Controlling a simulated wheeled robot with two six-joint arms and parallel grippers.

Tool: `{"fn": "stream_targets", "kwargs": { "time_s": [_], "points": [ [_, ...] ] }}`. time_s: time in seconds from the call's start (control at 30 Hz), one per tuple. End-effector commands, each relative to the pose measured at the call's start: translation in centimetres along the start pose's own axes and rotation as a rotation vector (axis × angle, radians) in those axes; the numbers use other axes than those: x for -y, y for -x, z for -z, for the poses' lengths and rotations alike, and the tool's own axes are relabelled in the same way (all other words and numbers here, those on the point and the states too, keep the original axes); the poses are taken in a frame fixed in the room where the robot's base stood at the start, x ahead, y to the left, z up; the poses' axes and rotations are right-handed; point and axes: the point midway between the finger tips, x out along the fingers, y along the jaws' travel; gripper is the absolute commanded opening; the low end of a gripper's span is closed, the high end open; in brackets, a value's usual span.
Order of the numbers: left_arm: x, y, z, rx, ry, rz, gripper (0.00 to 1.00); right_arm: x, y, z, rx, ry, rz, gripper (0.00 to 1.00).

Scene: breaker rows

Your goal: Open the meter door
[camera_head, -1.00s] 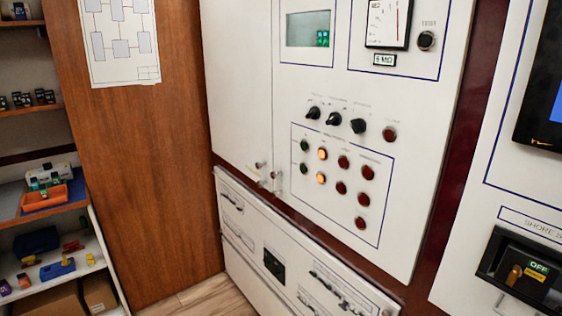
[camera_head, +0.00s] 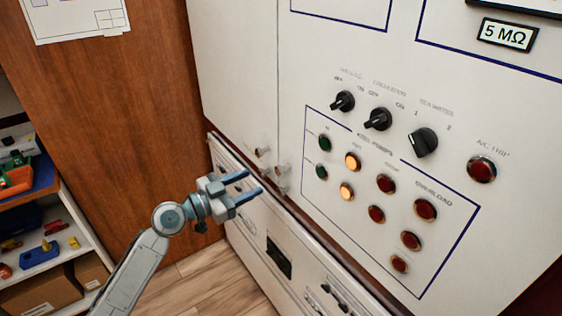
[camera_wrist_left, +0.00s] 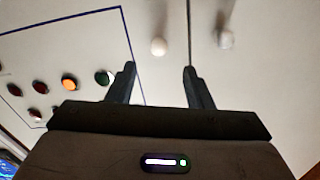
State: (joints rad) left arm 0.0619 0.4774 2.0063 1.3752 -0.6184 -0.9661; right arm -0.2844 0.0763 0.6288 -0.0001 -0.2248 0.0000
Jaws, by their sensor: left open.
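The white meter door (camera_head: 310,60) carries the switches and lamps and appears shut, its left edge along a thin vertical seam beside a plain white door. A small round knob (camera_head: 282,170) sits near its lower left corner. In the left wrist view that knob (camera_wrist_left: 158,46) is pale and blurred, ahead of and between the finger lines. My left gripper (camera_head: 254,182) is open and empty, its fingers pointing at the knob area from the lower left. It also shows in the left wrist view (camera_wrist_left: 159,70). A gap to the knob seems to remain. My right gripper is not in view.
The plain white door (camera_head: 235,75) has its own knob (camera_head: 263,152) across the seam. White lower panels (camera_head: 245,205) with handles lie beneath. A brown wooden wall (camera_head: 120,110) and a shelf with small items (camera_head: 95,240) stand at the left. Wooden floor shows below.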

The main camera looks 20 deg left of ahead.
Motion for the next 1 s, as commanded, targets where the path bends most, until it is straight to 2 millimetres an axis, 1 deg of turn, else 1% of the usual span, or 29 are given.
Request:
{"fn": "stream_targets", "kwargs": {
  "time_s": [0.03,0.1,0.2,0.23,0.3,0.37,0.5,0.6,0.77,1.0],
  "points": [
    [0.1,-0.6,0.3,-0.003,0.003,0.001,0.47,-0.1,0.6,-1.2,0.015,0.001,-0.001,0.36],
    [0.1,-1.5,0.4,-0.003,0.004,0.002,0.47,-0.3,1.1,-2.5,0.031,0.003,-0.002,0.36],
    [0.1,-3.0,0.5,-0.003,0.006,0.002,0.47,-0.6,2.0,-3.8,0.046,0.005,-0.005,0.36],
    [0.1,-3.5,0.5,-0.003,0.007,0.003,0.47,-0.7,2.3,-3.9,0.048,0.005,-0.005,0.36],
    [0.1,-4.7,0.5,-0.003,0.006,0.001,0.47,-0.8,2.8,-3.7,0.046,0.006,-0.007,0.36],
    [0.1,-5.7,0.5,-0.002,0.007,0.002,0.47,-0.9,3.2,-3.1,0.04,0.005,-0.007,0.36],
    [0.1,-7.8,0.3,0.0,0.006,0.001,0.47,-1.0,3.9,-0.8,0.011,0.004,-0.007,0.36],
    [0.1,-9.0,0.2,0.0,0.005,0.002,0.47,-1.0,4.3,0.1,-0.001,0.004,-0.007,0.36],
    [0.0,-9.9,0.0,0.002,0.002,0.001,0.47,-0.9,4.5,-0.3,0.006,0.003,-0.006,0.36],
    [0.0,-10.0,-0.1,0.002,0.002,0.001,0.47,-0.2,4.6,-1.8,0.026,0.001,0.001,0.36]
  ]
}}
